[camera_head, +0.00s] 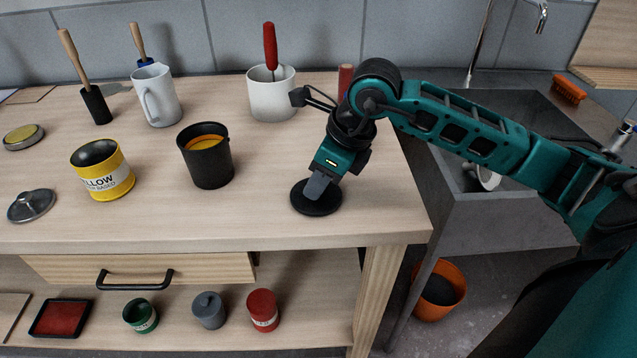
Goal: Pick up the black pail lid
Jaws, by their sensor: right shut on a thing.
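The black pail lid (308,205) is a flat dark disc near the front right of the wooden worktop. My right gripper (318,190) points down at it from above, its grey fingers shut on the lid. The fingers and wrist hide the middle of the lid. The lid looks to be at or just above the worktop; I cannot tell which. A black pail (206,166) with orange-yellow contents stands open to the left of the lid. My left gripper does not show.
A yellow paint tin (103,178) and a silver lid (32,207) stand further left. A white mug (157,97) and a white pot (271,100) holding a red-handled tool stand behind. A sink (520,140) lies to the right. The worktop between pail and lid is clear.

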